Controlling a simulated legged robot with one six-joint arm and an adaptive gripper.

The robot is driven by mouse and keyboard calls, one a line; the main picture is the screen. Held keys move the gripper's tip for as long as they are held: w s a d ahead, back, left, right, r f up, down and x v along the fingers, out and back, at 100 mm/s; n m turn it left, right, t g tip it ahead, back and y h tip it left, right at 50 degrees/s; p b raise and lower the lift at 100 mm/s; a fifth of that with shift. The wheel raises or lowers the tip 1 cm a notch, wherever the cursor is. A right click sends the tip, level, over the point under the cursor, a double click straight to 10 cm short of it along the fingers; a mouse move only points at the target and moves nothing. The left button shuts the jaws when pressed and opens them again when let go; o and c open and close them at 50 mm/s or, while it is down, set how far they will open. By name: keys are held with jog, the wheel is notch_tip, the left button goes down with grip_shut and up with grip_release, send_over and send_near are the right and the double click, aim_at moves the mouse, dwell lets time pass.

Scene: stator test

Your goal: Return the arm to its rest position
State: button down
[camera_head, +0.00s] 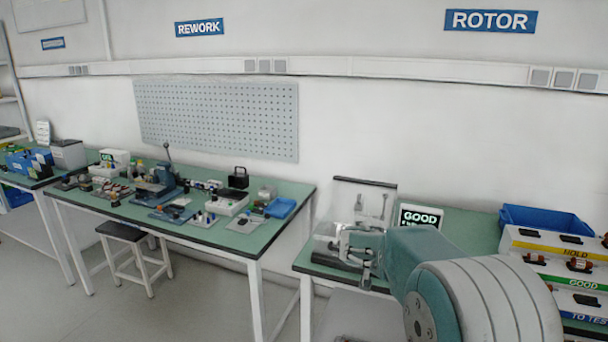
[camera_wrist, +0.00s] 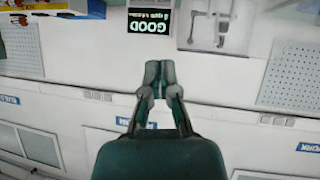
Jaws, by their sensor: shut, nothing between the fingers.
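My gripper (camera_wrist: 160,68) is in the middle of the wrist view. Its two fingertips are together with nothing between them. In the head view my teal and grey arm reaches in from the lower right, in front of the rotor bench (camera_head: 466,224). Its end overlaps the clear-and-metal test fixture (camera_head: 327,246) in that view; I cannot tell the gap from there. The wrist view is upside down and looks past the fingers to the wall, with the fixture (camera_wrist: 217,30) at the top, apart from the fingers in the picture.
A lit GOOD display (camera_head: 421,217) stands behind the arm. The rework bench (camera_head: 235,238), crowded with tools and parts, and a stool (camera_head: 120,230) are at the left. Floor between the benches is open.

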jog(key=s+d+r+n+g+y, duration=0.1)
jog(key=s+r+g, duration=0.15)
jog(key=s, duration=0.75)
jog(key=s+d+r+g, duration=0.1)
jog(key=s+r, duration=0.3)
jog(key=s, duration=0.7)
jog(key=s+a+f+n+y, duration=0.2)
jog(key=s+a+y, duration=0.1)
jog(key=s, duration=0.7)
jog(key=s+a+f+n+y, duration=0.1)
jog(key=s+a, duration=0.3)
jog(key=s, duration=0.5)
jog(key=shift+s+a+f+n+g+y, duration=0.4)
jog(key=shift+n+y, duration=0.2)
jog(key=shift+y, duration=0.3)
